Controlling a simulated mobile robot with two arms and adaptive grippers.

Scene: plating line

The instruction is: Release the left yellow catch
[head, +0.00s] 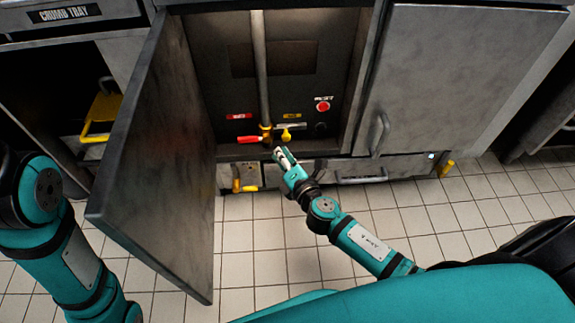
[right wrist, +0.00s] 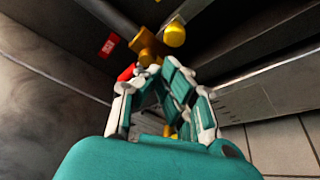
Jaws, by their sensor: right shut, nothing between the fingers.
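The left yellow catch (head: 238,186) sits on the left end of the low front panel under the open cabinet. It looks L-shaped. My right gripper (head: 281,155) is shut and empty, above and to the right of that catch and apart from it. Its fingertips are close to the red-handled valve at the cabinet's bottom edge; I cannot tell whether they touch. In the right wrist view, the shut fingers (right wrist: 161,74) lie just below the yellow valve body. A small yellow piece shows behind them, too hidden to name. My left arm shows at left, its gripper out of frame.
The open cabinet door (head: 150,150) stands to the left. The red valve handle (head: 250,139), yellow knob (head: 286,135) and red button (head: 322,105) are inside the cabinet. Another yellow catch (head: 446,168) is at the panel's right end. The tiled floor (head: 260,245) in front is clear.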

